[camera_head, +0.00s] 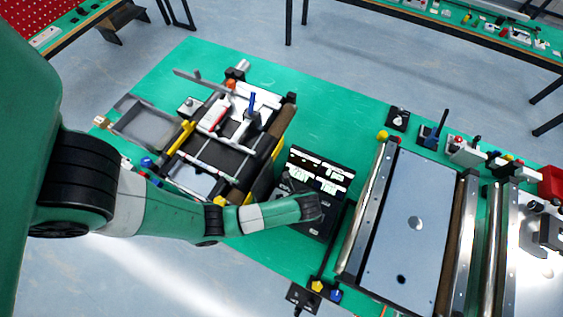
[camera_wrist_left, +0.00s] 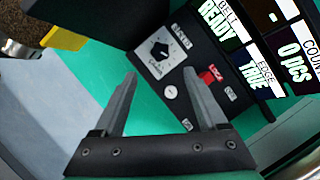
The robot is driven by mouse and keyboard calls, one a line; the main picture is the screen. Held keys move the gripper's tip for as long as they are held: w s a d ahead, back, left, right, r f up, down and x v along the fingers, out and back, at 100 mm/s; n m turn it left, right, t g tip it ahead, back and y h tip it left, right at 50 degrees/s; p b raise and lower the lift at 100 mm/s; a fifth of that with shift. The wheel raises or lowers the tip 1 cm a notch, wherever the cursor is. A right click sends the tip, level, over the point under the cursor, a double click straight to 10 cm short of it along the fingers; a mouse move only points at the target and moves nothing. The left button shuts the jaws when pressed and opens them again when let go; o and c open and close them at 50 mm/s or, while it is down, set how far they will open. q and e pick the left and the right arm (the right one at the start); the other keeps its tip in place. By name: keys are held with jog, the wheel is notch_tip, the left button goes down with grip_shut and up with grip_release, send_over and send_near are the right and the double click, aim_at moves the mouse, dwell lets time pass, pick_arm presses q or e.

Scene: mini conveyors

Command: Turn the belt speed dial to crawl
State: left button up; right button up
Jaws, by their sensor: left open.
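The belt speed dial (camera_wrist_left: 161,50) is a black knob on a white plate, set in a black control panel (camera_wrist_left: 204,55). Small lettering surrounds it; which mark its pointer faces is too small to tell. My left gripper (camera_wrist_left: 160,74) is open and empty, its fingertips on either side of the picture just below the dial, apart from it as far as I can see. In the head view the black control box (camera_head: 335,163) stands between the two conveyors, and my left arm covers its lower part, hiding the dial. My right gripper is not in view.
The panel also has a red switch (camera_wrist_left: 209,74) and a round silver button (camera_wrist_left: 170,92) near the fingers. Displays (camera_wrist_left: 290,47) read READY, TRUE and 0 pcs. A small conveyor (camera_head: 215,150) stands left of the box and a wider one (camera_head: 405,220) right. Green table (camera_head: 330,105) behind is clear.

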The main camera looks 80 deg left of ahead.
pick_arm(q)
jog(key=b+x, duration=0.2)
jog(key=x, duration=0.8)
jog(key=shift+c, duration=0.3)
jog(key=shift+r, duration=0.1)
grip_shut()
